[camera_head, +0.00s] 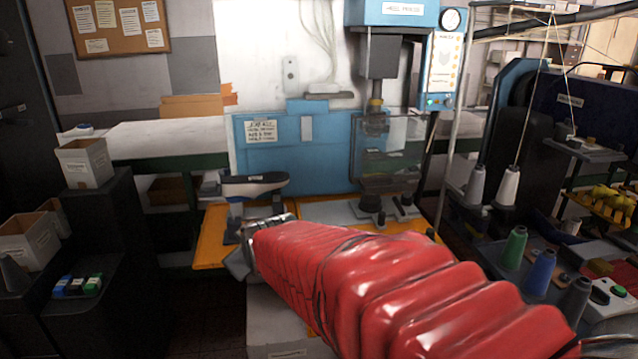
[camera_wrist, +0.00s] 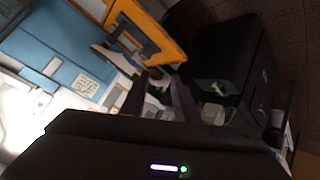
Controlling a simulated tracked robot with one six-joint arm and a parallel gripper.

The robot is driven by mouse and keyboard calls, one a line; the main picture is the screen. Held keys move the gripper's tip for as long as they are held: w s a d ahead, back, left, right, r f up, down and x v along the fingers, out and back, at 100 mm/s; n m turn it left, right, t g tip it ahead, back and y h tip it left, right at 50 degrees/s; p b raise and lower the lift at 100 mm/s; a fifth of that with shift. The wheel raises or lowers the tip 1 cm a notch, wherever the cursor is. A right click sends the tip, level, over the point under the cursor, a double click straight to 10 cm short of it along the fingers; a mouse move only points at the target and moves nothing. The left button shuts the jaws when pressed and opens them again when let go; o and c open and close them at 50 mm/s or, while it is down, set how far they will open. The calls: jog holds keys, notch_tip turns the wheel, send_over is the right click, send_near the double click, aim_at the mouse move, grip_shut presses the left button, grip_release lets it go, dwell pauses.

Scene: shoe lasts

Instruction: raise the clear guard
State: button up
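The clear guard (camera_head: 408,142) is a see-through panel on the blue heel press (camera_head: 393,12), at the right of its blue front panel. It hangs low in front of the press ram (camera_head: 375,115), above the orange bench. I cannot make it out in the wrist view. My gripper (camera_head: 238,262) is low and left of the guard, well apart from it, at the end of my red-sleeved arm. In the wrist view my gripper's two dark fingers (camera_wrist: 160,82) stand apart with no object clearly held between them.
A dark-and-white shoe form (camera_head: 254,185) stands on a support just above my gripper; it also shows in the wrist view (camera_wrist: 118,60). A metal post (camera_head: 450,130) and thread cones (camera_head: 507,186) stand right of the guard. Shelves with boxes (camera_head: 84,163) are at left.

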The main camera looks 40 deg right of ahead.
jog(key=w+d+n+t+h, duration=0.1)
jog(key=w+d+h, duration=0.15)
jog(key=d, duration=0.35)
jog(key=w+d+t+h, duration=0.1)
jog(key=w+d, duration=0.3)
jog(key=d, duration=0.2)
jog(key=n+h, duration=0.3)
jog(key=h, duration=0.7)
send_near(378, 185)
jog(key=v, duration=0.3)
jog(key=shift+a+r, duration=0.15)
jog(key=shift+a, duration=0.05)
jog(key=shift+f+x, duration=0.15)
jog(key=shift+x, duration=3.3)
jog(key=shift+f+x, duration=0.1)
jog(key=shift+x, duration=3.3)
jog(key=shift+d, duration=0.1)
jog(key=shift+c, duration=0.7)
grip_shut()
